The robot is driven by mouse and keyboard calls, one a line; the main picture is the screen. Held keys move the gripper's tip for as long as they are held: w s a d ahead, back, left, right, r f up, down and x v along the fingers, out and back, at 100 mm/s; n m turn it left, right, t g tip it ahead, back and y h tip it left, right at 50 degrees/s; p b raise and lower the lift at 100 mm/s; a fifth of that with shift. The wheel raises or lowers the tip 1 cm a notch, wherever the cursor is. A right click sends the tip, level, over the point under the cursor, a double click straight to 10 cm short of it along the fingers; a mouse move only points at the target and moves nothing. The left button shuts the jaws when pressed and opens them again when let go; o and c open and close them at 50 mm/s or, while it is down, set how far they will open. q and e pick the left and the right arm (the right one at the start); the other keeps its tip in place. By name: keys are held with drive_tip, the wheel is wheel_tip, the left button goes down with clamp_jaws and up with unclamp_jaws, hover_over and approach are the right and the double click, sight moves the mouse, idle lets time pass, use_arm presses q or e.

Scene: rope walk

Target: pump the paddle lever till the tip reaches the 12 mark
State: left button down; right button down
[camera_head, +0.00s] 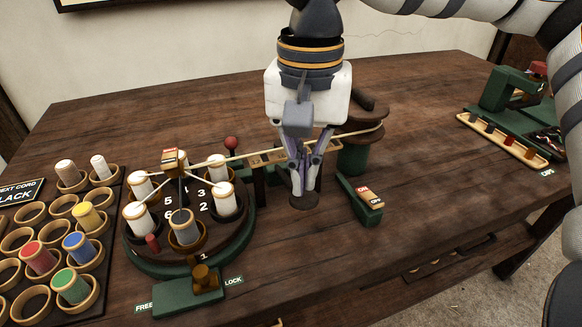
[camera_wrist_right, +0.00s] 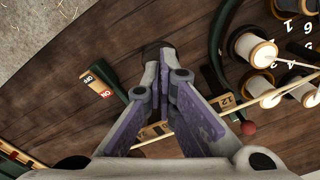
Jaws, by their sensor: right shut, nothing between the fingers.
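My right gripper (camera_head: 298,188) points straight down, shut and empty, in the middle of the table. Its fingertips (camera_wrist_right: 159,62) are together right over a small dark round pad (camera_head: 303,202), probably the paddle end of the lever. The pad also shows in the wrist view (camera_wrist_right: 152,47); I cannot tell if they touch. A wooden scale strip (camera_head: 266,158) lies behind the gripper, partly hidden by it. In the wrist view a 12 mark (camera_wrist_right: 228,101) is on it. The tip is not clearly visible. My left gripper is not in view.
A round carousel (camera_head: 131,250) with white bobbins stands left, beside a rack of coloured spools (camera_head: 98,285). A red knob (camera_head: 231,142) stands near the scale. A green ON switch (camera_head: 362,205) and a green drum (camera_head: 353,158) are right of the gripper. The front right table is clear.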

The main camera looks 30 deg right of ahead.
sight(305, 198)
idle(0.5)
